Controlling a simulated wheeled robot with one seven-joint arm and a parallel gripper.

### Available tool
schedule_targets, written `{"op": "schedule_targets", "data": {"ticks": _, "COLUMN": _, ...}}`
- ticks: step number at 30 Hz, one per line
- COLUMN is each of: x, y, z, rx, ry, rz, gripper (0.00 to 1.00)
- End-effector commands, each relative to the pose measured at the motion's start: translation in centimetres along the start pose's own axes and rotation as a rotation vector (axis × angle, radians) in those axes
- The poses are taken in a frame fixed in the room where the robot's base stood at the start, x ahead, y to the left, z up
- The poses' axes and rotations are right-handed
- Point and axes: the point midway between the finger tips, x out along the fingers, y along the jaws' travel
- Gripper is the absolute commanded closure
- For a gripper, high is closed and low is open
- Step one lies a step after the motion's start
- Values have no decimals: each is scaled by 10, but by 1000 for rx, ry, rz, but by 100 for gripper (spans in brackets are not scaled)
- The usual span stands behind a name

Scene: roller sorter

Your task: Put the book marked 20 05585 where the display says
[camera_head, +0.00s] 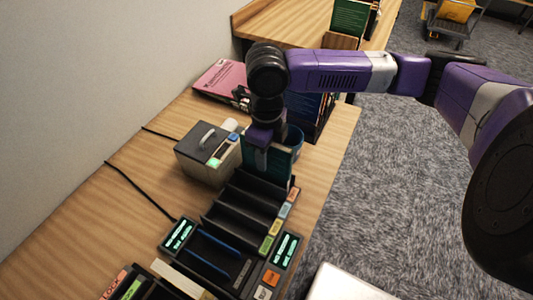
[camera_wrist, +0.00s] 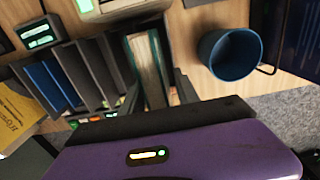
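A dark green book (camera_head: 280,166) stands upright at the far end of the black roller sorter (camera_head: 236,221); its marking cannot be read. In the wrist view the book (camera_wrist: 147,66) shows pale page edges between teal covers. My gripper (camera_head: 268,156) is directly over it, pointing down. Its fingers (camera_wrist: 157,84) straddle the book, with a narrow gap visible on the right side, so it looks open. The book's lower part is hidden in the sorter. Lit displays (camera_head: 179,234) and (camera_head: 285,247) sit on the sorter, their text too small to read.
A grey box (camera_head: 207,155) with a small screen stands left of the sorter. A blue cup (camera_wrist: 231,52) is close to my gripper. Several coloured labels (camera_head: 276,227) line the sorter's right edge.

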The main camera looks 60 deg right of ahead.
Motion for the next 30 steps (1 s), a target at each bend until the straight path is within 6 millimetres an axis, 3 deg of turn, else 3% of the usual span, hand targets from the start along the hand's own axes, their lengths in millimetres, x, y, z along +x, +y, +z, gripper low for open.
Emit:
{"op": "schedule_targets", "data": {"ticks": 11, "x": -3, "y": 0, "z": 0, "rx": 0, "ry": 0, "rz": -1, "gripper": 56}}
{"op": "schedule_targets", "data": {"ticks": 24, "x": -65, "y": 0, "z": 0, "rx": 0, "ry": -1, "rz": -1, "gripper": 56}}
{"op": "schedule_targets", "data": {"ticks": 30, "x": -77, "y": 0, "z": 0, "rx": 0, "ry": 0, "rz": 0, "gripper": 56}}
